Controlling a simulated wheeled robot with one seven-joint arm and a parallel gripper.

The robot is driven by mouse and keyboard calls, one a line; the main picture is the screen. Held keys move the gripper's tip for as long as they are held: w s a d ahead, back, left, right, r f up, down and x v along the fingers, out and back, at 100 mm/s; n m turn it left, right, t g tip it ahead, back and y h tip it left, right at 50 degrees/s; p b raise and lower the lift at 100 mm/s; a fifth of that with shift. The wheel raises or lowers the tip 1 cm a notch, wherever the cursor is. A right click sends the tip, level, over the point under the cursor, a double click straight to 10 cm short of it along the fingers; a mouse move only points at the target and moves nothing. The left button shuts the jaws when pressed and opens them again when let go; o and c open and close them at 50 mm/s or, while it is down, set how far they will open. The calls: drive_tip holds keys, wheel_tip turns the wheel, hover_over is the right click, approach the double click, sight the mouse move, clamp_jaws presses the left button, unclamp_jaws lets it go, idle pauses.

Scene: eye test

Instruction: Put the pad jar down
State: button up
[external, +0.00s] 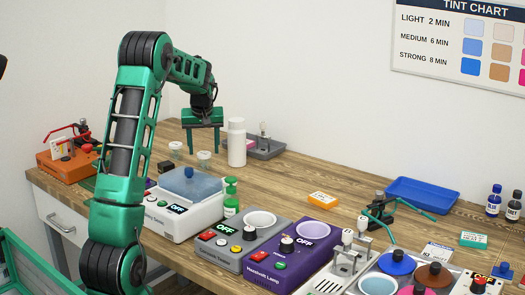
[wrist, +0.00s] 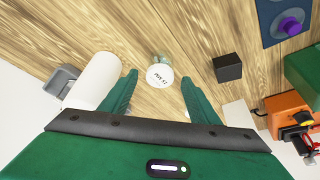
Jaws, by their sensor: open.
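A small clear jar with a white lid stands upright on the wooden bench in the wrist view (wrist: 160,75). Its lid print is upside down and looks like "12 MM". Nothing is held.
A white bottle (external: 236,142) stands close on the right, before a grey tray (external: 268,147). A black block (wrist: 228,68) lies on the other side. A white bath with a blue lid (external: 187,205) and other devices line the front. Bare wood (external: 320,175) lies to the right.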

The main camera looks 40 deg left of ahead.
drive_tip(key=v, duration=0.6)
drive_tip(key=shift+r, duration=0.35)
drive_tip(key=shift+s+d, duration=0.15)
drive_tip(key=s+d+r+m+h, duration=0.1)
drive_tip(key=s+d+m, duration=0.3)
drive_tip(key=d, duration=0.7)
drive_tip(key=s+d+r+m+h, duration=0.1)
drive_tip(key=s+d, duration=0.4)
drive_tip(key=d, duration=0.5)
drive_tip(key=s+d+r+m+h, duration=0.25)
drive_tip(key=s+d, duration=0.25)
drive_tip(key=d, duration=0.6)
drive_tip(key=s+d+f+m+g, duration=0.1)
drive_tip(key=s+d+f+m, duration=0.1)
drive_tip(key=s, duration=0.7)
drive_tip(key=s+d+f+m+g+y, duration=0.1)
drive_tip(key=s+d+f+m, duration=0.2)
drive_tip(key=s, duration=0.7)
drive_tip(key=s+d+f+m+g, duration=0.1)
drive_tip(key=s+d+f+m, duration=0.2)
drive_tip(key=s, duration=0.7)
wheel_tip(320, 180, down, 3)
drive_tip(key=shift+d+r, duration=0.2)
drive_tip(key=shift+d, duration=0.25)
drive_tip(key=shift+y, duration=0.25)
